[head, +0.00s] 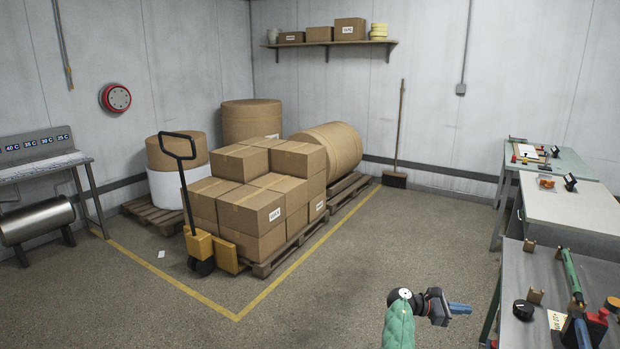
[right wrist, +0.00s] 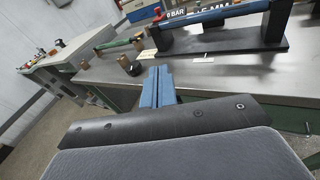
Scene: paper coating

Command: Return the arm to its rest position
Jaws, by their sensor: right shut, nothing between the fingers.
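My right gripper (head: 460,308) shows low in the head view, at the end of my green-sleeved arm. Its blue fingers are together with nothing between them, and they point right toward the near workbench. In the right wrist view the blue fingers (right wrist: 158,88) are shut and empty, in front of the bench edge. They look apart from everything on the bench. My left gripper is in neither view.
The near workbench (head: 520,265) at the right holds a green-handled rod (head: 571,275) on brackets and a black knob (head: 523,309). In the right wrist view a blue bar (right wrist: 230,12) rests on a black stand (right wrist: 225,48). A pallet of boxes (head: 252,209) and pallet jack (head: 200,245) stand left. Floor between is clear.

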